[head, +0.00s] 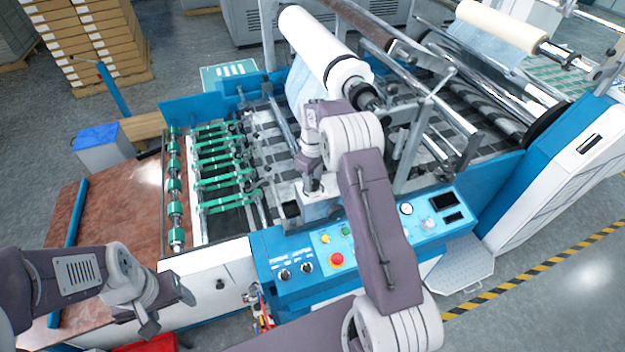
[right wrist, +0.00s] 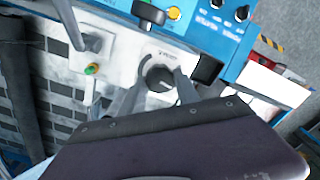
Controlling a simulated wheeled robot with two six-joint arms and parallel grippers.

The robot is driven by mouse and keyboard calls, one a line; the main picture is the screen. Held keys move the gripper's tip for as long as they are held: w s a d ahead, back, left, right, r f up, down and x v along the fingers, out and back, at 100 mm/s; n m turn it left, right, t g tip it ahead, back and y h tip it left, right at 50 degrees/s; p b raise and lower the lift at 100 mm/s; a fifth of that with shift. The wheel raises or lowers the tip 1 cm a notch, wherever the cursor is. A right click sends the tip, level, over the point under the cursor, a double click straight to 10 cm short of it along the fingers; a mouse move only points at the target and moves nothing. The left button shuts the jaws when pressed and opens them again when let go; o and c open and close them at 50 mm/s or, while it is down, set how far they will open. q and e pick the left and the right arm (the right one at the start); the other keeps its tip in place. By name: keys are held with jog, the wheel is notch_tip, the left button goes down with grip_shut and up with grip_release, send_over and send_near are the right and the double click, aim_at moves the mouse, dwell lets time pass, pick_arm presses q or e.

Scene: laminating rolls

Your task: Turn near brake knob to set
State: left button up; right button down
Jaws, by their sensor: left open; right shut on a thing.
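The near brake knob (right wrist: 160,78) is a round, dark grey knob on a white plate in the right wrist view. Small print sits beside it, too small to read. My right gripper (right wrist: 157,84) is shut on the knob, one finger on each side. In the head view my right gripper (head: 313,190) reaches down to the near side of the machine, and the knob is hidden there. My left gripper (head: 167,308) is open and empty, low at the left, in front of the machine's white side panel.
The blue control panel (head: 385,232) with a red stop button (head: 337,259) lies just in front of my right gripper. A white film roll (head: 322,50) hangs above and behind it. In the right wrist view, a green button (right wrist: 92,69) sits left of the knob.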

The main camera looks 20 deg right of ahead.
jog(key=m, duration=0.4)
jog(key=shift+m, duration=0.3)
jog(key=m, duration=0.4)
jog(key=shift+m, duration=0.3)
jog(key=m, duration=0.4)
jog(key=shift+m, duration=0.3)
jog(key=m, duration=0.4)
jog(key=shift+m, duration=0.3)
jog(key=c, duration=1.1)
grip_release()
jog(key=shift+o, duration=1.1)
jog(key=shift+s, duration=0.1)
